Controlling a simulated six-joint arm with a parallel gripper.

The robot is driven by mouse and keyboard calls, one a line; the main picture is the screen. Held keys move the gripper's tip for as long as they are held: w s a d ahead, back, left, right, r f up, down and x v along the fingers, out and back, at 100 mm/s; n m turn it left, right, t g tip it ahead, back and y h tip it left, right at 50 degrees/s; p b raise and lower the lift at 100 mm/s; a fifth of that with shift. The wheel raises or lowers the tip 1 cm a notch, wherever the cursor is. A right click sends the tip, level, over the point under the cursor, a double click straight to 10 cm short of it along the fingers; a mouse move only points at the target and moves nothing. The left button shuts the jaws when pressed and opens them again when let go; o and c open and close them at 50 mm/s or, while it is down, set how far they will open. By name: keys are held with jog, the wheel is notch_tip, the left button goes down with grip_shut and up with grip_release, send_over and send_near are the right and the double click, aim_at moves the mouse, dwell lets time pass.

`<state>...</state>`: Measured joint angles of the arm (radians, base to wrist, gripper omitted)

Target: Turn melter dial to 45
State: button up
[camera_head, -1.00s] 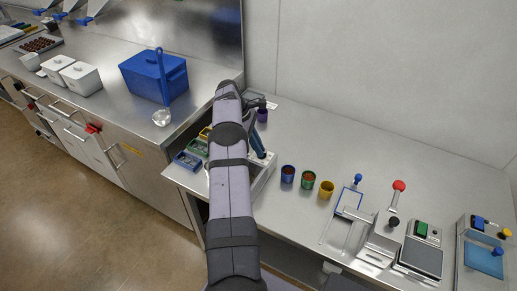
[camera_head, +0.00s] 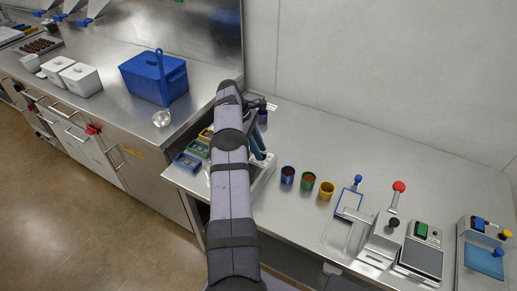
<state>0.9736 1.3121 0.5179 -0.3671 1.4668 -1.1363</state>
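I cannot make out a melter dial or its marks in the head view. My arm crosses the middle of the picture and covers part of the steel counter. The dark end of my arm with my gripper (camera_head: 256,104) is beyond the arm's top, over the back left of the right counter. It is close to a small purple cup (camera_head: 262,116). The fingers are too small and too hidden to tell whether they are open or shut, or whether they touch anything.
A blue lidded box (camera_head: 153,78) stands on the left counter. Blue (camera_head: 288,175), green (camera_head: 308,181) and yellow (camera_head: 326,190) cups stand right of my arm. A device with a red knob (camera_head: 399,187) is at the right. The back of the right counter (camera_head: 370,145) is clear.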

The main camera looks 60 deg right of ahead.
notch_tip(320, 180, up, 10)
jog(key=p, duration=0.1)
dwell(0.6)
jog(key=shift+s, duration=0.15)
jog(key=s+d+r+m, duration=0.1)
jog(key=s+d+r, duration=0.2)
jog(key=s+r, duration=0.1)
jog(key=n+t+y+b, duration=0.1)
jog(key=t, duration=0.3)
send_over(262, 153)
notch_tip(262, 153, down, 7)
jog(key=shift+w+r, duration=0.1)
jog(key=shift+f+p, duration=1.1)
jog(key=shift+f, duration=2.55)
